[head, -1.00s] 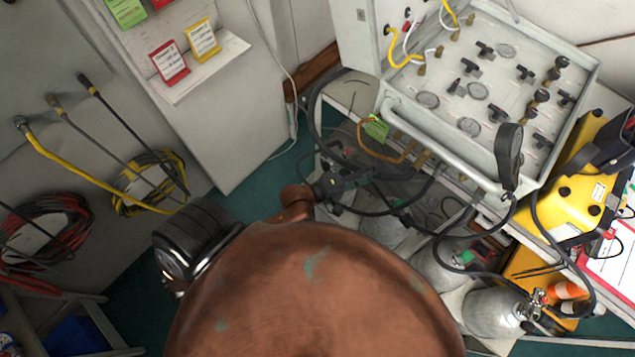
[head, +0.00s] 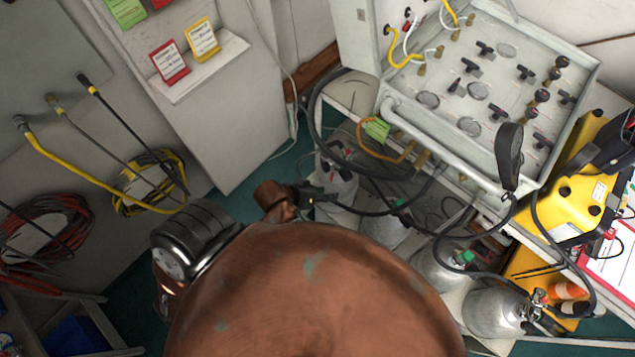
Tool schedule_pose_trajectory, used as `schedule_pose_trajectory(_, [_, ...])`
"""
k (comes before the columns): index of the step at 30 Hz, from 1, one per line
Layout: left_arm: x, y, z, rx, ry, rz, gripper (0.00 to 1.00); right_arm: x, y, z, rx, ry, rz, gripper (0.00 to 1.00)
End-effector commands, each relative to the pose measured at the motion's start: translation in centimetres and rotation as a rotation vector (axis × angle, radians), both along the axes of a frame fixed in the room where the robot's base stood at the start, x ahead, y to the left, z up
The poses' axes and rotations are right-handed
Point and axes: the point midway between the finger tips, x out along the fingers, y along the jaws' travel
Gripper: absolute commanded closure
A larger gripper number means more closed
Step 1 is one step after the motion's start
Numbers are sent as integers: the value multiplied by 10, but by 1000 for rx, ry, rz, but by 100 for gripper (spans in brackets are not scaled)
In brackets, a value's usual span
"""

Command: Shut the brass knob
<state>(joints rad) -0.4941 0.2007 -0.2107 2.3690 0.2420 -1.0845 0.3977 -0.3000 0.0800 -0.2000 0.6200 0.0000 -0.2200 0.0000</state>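A pale valve panel (head: 440,115) stands at the upper right, with several dark handles and round gauges. Small brass-coloured parts (head: 423,160) show below its front rail, and more sit at its upper left edge. I cannot tell which of these, if any, is the brass knob. My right gripper is not in view.
Grey cylinders (head: 440,268) and looping black hoses crowd the space under the panel. A green tag (head: 377,129) hangs by an orange hose. A yellow case (head: 580,195) stands right of the panel. A shelf (head: 205,68) with cards juts out at the upper left.

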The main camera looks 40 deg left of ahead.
Motion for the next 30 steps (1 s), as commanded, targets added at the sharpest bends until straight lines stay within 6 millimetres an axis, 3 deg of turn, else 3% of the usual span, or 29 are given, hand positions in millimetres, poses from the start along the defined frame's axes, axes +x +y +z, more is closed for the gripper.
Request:
schedule_pose_trajectory(9, [-19, 17, -9, 94, 55, -31, 65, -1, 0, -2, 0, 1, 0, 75])
schedule_pose_trajectory(30, [-19, 17, -9, 97, 56, -33, 65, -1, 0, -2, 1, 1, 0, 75])
